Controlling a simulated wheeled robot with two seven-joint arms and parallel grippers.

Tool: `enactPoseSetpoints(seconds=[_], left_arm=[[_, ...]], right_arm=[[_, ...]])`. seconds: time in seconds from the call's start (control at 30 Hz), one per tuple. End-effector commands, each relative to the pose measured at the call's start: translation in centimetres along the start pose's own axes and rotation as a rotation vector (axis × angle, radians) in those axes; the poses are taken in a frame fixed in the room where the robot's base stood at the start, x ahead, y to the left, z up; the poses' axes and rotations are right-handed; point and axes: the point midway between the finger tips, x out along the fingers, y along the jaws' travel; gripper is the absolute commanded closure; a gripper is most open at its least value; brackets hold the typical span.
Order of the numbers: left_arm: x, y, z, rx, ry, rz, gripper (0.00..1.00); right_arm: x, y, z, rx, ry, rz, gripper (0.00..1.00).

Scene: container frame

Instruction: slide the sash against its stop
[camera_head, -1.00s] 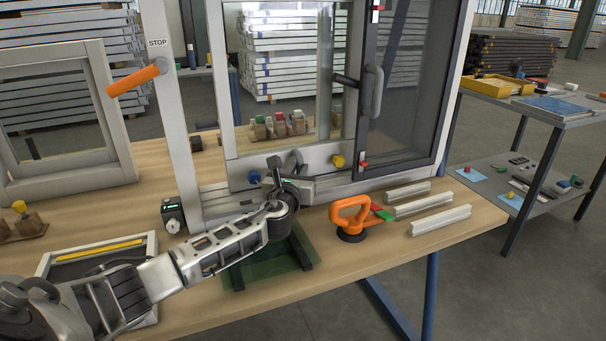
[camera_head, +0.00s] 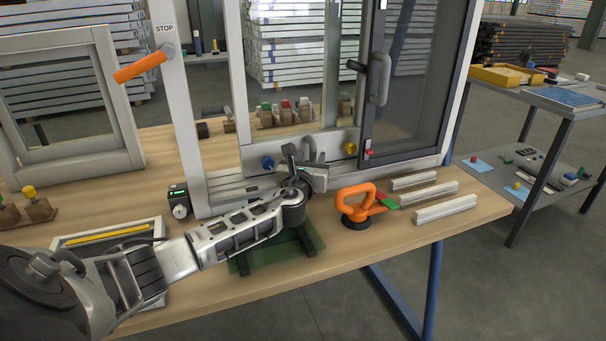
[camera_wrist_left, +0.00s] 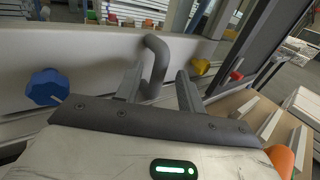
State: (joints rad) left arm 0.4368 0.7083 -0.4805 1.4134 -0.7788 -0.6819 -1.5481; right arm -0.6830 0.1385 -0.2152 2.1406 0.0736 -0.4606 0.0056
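The sash (camera_head: 252,155) is a pale-framed glass panel standing in the larger frame. A grey bent handle (camera_head: 308,150) sticks out from its lower rail; it also shows in the wrist view (camera_wrist_left: 156,62). A post marked STOP (camera_head: 166,28) with an orange lever (camera_head: 140,66) stands to the left, with a gap between post and sash. My left gripper (camera_head: 310,174) is at the lower rail. In the wrist view its fingers (camera_wrist_left: 160,88) are apart, one on each side of the handle; I cannot tell whether they touch it. My right gripper is out of view.
A blue knob (camera_wrist_left: 46,87) and a yellow knob (camera_head: 350,148) flank the handle. A dark glazed panel (camera_head: 410,95) stands to the right. An orange suction lifter (camera_head: 356,206) and pale bars (camera_head: 444,209) lie on the bench right of my gripper. A small gauge (camera_head: 179,201) sits by the post.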

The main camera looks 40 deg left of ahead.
Motion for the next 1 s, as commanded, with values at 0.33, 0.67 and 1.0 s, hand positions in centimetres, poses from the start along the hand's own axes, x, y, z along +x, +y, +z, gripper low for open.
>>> enactPoseSetpoints(seconds=[0.33,0.67,1.0], left_arm=[[-7.9,0.0,-0.1,0.003,0.004,-0.003,0.61],[-13.9,0.0,-0.1,0.002,0.002,-0.001,0.61],[-15.0,0.1,0.1,0.001,0.000,0.001,0.61]], right_arm=[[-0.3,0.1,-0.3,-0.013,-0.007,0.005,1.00],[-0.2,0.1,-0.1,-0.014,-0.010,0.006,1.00],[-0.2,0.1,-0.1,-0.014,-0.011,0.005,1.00]])
